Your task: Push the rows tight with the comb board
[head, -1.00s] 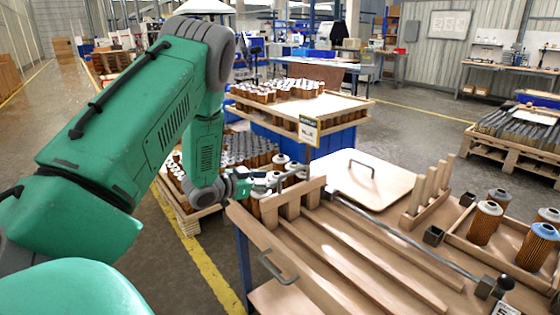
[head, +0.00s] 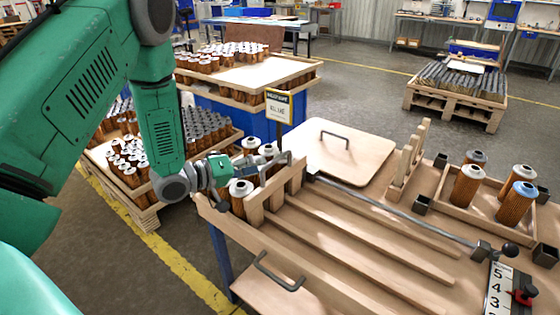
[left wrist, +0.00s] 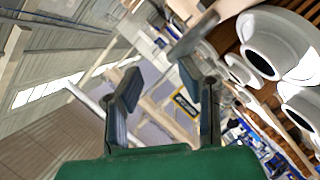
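A wooden comb board (head: 275,188) with blocky teeth stands across the left ends of the long wooden lane rails (head: 365,232) on the bench. A few white-capped brown filter cartridges (head: 239,198) stand just behind it, partly hidden. My left gripper (head: 284,160) reaches in from the left, over the cartridges and close to the board's far end. In the left wrist view its two fingers (left wrist: 166,92) are apart with nothing gripped between them, and large white cartridge caps (left wrist: 272,42) show at right. Whether it touches the board is unclear. My right gripper is out of view.
A metal rod (head: 395,212) runs along the lanes to a black knob. A peg rack (head: 409,160), a handled wooden panel (head: 345,155) and a cartridge tray (head: 448,203) stand beyond. A sign (head: 279,107) rises behind the gripper. A numbered board (head: 497,292) sits front right.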

